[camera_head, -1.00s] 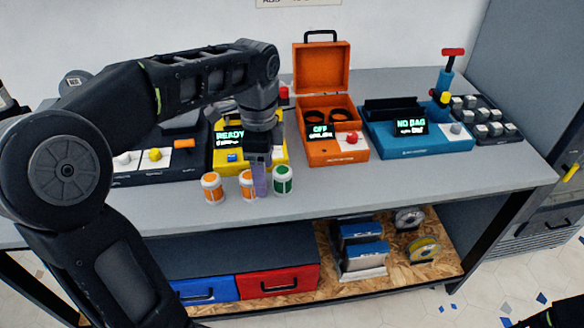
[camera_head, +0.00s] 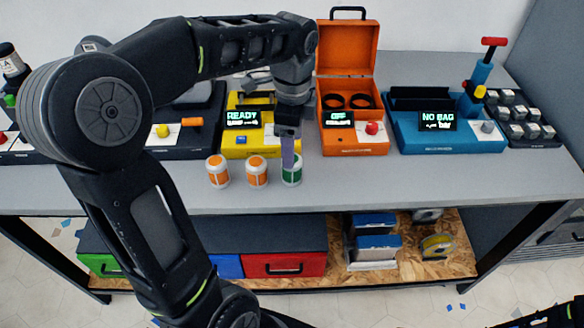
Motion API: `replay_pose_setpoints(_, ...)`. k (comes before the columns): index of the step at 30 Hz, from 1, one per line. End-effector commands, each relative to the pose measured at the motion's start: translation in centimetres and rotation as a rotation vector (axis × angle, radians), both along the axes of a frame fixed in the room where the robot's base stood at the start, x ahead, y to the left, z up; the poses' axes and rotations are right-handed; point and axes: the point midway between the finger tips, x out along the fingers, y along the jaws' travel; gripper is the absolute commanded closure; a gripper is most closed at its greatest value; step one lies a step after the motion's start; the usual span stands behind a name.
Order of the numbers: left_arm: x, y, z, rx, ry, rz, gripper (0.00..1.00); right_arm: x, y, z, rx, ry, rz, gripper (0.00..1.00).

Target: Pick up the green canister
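The green canister (camera_head: 296,177), white-lidded with a green band, stands upright near the table's front edge, at the right end of a short row. My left gripper (camera_head: 288,162) points down over it. Its purple-grey finger covers part of the canister's top and left side. Only one finger shows clearly, so its opening is hidden, and I cannot tell whether it touches the canister. My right gripper is not in view; only a dark piece of my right arm shows at the bottom right corner.
Two orange canisters (camera_head: 218,172) (camera_head: 257,173) stand left of the green one. Behind are a yellow READY machine (camera_head: 234,146), an open orange case (camera_head: 347,60) and a blue NO BAG machine (camera_head: 440,142). The grey tabletop (camera_head: 400,178) is clear to the right.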

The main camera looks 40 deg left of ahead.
Motion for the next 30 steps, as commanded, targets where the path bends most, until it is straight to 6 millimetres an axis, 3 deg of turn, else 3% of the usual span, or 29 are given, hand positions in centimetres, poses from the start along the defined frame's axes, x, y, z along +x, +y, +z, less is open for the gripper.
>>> replay_pose_setpoints(10,0.0,0.0,-0.3,0.000,0.000,0.000,0.32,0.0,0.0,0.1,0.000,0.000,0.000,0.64)
replay_pose_setpoints(21,0.0,0.1,-4.9,0.000,0.001,0.000,0.32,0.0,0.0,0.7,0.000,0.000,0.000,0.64)
replay_pose_setpoints(30,0.0,0.1,-5.3,-0.001,-0.001,0.000,0.32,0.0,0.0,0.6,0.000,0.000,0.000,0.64)
